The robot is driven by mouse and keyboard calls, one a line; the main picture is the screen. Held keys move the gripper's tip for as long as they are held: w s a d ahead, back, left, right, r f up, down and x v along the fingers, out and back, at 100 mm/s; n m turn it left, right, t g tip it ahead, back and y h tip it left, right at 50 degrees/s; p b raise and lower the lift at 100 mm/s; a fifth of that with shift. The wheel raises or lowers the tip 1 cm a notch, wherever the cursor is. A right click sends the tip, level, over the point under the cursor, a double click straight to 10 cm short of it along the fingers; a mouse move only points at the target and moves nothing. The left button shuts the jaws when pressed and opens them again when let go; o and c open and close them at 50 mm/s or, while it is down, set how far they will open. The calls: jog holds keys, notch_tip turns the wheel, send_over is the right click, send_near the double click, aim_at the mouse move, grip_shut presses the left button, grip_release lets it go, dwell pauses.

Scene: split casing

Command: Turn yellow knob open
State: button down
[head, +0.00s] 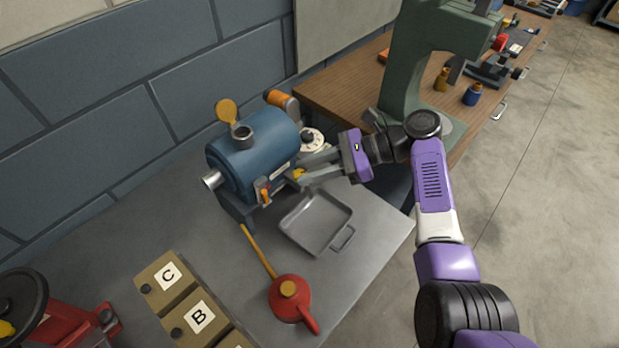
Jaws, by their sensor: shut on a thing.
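A blue cylindrical machine (254,152) stands on the grey bench against the wall. A small yellow knob (299,173) sits low on its right-hand side. My gripper (303,169) reaches in from the right, with its grey fingers at the knob and shut on it. The fingers hide part of the knob. An orange-red lever (262,190) is on the machine's front, left of my fingers. A white dial (312,139) is just above and behind my fingers.
A grey tray (337,250) lies below my gripper. Boxes marked C (167,285) and B (200,318) are at the lower left. A green machine (405,55) stands behind my wrist.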

jog(key=n+g+b, duration=0.1)
jog(key=b, duration=0.1)
jog(key=n+g+b, duration=0.1)
jog(key=b, duration=0.1)
jog(key=n+g+h+b, duration=0.1)
jog(key=b, duration=0.1)
jog(key=shift+w+a+f, duration=0.1)
jog(key=shift+w+f, duration=0.15)
jog(key=shift+r+n+g+h+b, duration=0.15)
jog(key=shift+n+g+h+b, duration=0.15)
jog(key=shift+n+g+b, duration=0.35)
jog(key=c, duration=1.1)
grip_release()
jog(key=shift+r, duration=0.15)
